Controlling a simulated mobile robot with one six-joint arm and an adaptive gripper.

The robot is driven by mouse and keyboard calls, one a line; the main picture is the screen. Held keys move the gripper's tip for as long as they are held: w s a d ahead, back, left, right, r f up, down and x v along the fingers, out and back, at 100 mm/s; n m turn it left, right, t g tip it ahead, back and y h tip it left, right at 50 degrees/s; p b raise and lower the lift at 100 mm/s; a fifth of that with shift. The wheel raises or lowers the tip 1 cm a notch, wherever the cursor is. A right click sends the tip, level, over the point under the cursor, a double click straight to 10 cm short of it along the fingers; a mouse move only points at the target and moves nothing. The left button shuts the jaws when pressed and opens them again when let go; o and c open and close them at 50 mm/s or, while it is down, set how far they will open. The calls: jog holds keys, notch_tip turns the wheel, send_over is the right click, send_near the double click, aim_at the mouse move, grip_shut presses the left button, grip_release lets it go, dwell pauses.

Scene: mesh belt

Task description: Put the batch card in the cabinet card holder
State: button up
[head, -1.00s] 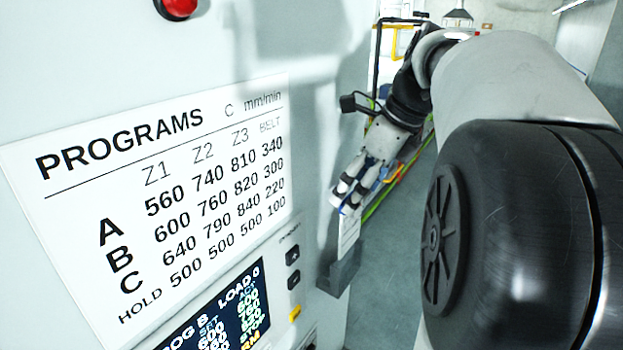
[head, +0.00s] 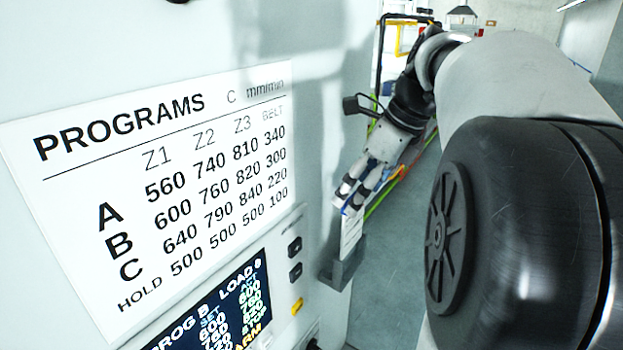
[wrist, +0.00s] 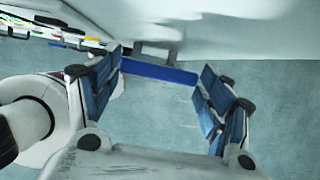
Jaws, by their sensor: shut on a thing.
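The batch card (head: 351,229) is a pale, narrow card that hangs below my gripper (head: 353,194) in the head view. Its lower end meets the grey card holder (head: 342,273) on the cabinet's right edge, and the holder's front hides the bottom of the card. In the wrist view, the card's blue edge strip (wrist: 160,72) spans between the blue-padded fingers of my gripper (wrist: 158,84), which is shut on it. Part of the grey holder (wrist: 155,51) shows just beyond the strip. I cannot tell how deep the card sits.
The white cabinet (head: 315,165) stands close on the left, with a PROGRAMS sign (head: 170,185), a lit display (head: 215,315) and small black buttons (head: 295,258). Open grey floor (head: 395,270) lies right of the holder.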

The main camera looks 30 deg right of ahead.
aim_at(354, 227)
jog(key=shift+f+b, duration=2.15)
jog(key=shift+f, duration=1.55)
jog(key=o, duration=1.2)
jog(key=v, duration=1.2)
jog(key=shift+s, duration=0.1)
